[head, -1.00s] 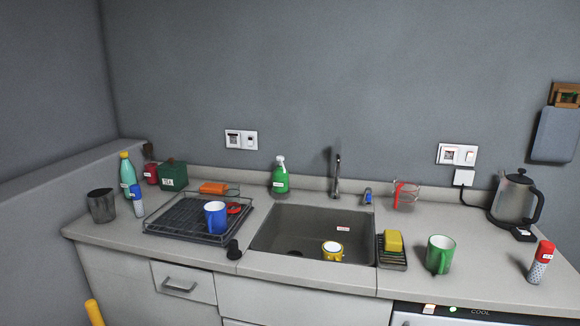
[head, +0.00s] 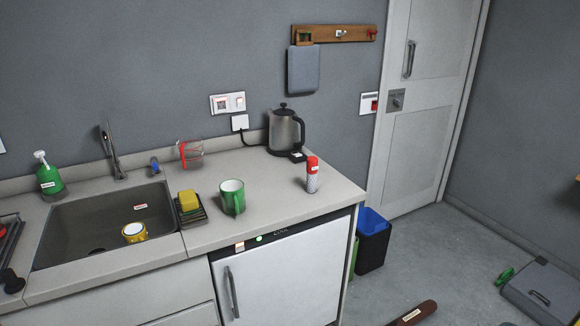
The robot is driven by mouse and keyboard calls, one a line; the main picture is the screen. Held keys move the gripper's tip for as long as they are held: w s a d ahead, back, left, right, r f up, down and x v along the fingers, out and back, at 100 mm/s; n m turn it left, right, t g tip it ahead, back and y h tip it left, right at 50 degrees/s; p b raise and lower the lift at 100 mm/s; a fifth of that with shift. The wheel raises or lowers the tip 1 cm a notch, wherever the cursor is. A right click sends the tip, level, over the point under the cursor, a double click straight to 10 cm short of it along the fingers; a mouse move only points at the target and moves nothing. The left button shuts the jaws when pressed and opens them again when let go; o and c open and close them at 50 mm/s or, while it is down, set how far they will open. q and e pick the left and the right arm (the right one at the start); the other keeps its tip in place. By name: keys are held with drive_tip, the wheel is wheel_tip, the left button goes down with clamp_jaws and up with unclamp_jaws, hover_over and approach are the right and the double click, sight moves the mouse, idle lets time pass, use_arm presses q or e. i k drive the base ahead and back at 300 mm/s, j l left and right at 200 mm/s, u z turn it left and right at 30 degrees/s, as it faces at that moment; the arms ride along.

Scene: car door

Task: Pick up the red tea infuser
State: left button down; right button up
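A small upright cylinder with a red cap and a pale, speckled body (head: 312,176) stands on the counter (head: 262,188) near its right end. It looks like the red tea infuser; its label is too small to read. Nothing touches it. Neither of my grippers shows in the head view.
A kettle (head: 286,132) stands behind the cylinder, and a green mug (head: 232,198) is to its left. Further left are a yellow sponge (head: 189,201), a glass jug with red marks (head: 190,154) and the sink (head: 85,220) with a yellow mug (head: 134,232). A blue-lined bin (head: 373,245) stands right of the counter.

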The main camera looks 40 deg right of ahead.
sight(312, 161)
drive_tip(key=i+l+z, duration=0.1)
drive_tip(key=z, duration=1.2)
